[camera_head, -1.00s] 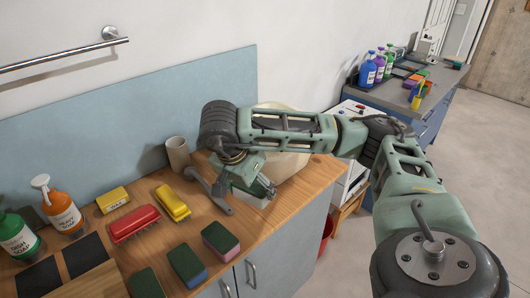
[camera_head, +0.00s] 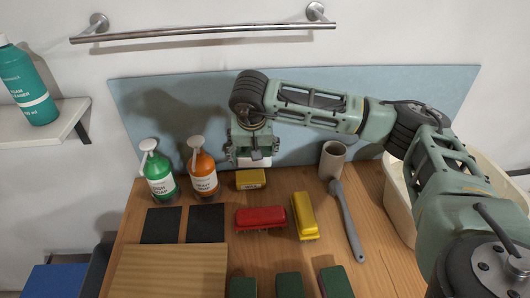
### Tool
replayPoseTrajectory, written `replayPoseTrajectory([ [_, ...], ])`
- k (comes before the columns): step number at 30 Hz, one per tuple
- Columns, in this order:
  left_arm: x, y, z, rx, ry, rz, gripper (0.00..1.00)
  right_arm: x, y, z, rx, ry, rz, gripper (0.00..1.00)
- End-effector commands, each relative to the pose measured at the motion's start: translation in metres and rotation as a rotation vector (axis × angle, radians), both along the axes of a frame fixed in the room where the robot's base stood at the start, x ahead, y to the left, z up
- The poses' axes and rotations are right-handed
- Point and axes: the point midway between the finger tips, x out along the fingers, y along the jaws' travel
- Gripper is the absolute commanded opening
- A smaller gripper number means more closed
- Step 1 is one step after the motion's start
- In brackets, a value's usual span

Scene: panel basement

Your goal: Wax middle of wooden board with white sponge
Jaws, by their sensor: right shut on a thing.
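My right gripper (camera_head: 252,157) points down near the back of the wooden counter, beside the wall panel. It is shut on a white block (camera_head: 254,163), which looks like the white sponge; the gripper hides most of it. Just below it in the picture is a small yellow wax block (camera_head: 251,180), and I cannot tell whether the sponge touches it. The wooden board (camera_head: 168,272) lies flat at the front left of the counter, cut off by the picture's bottom edge. My left gripper is not in view.
Green (camera_head: 160,180) and orange (camera_head: 203,172) soap bottles stand left of the gripper. Black pads (camera_head: 206,222) lie behind the board. A red brush (camera_head: 261,218), a yellow brush (camera_head: 304,215), a grey-handled tool (camera_head: 346,222) and a cup (camera_head: 332,160) are right. Green-topped sponges (camera_head: 289,284) line the front.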

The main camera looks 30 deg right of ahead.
Motion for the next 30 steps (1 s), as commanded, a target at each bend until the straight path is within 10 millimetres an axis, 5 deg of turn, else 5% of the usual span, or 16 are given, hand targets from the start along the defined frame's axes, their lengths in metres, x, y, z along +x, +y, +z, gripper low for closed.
replayPoseTrajectory([
  [11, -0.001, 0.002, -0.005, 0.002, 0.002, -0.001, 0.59, 0.005, 0.003, -0.008, -0.001, 0.002, 0.037, 0.52],
  [30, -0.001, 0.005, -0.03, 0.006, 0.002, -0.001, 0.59, 0.005, 0.003, -0.06, 0.0, 0.0, 0.035, 0.52],
])
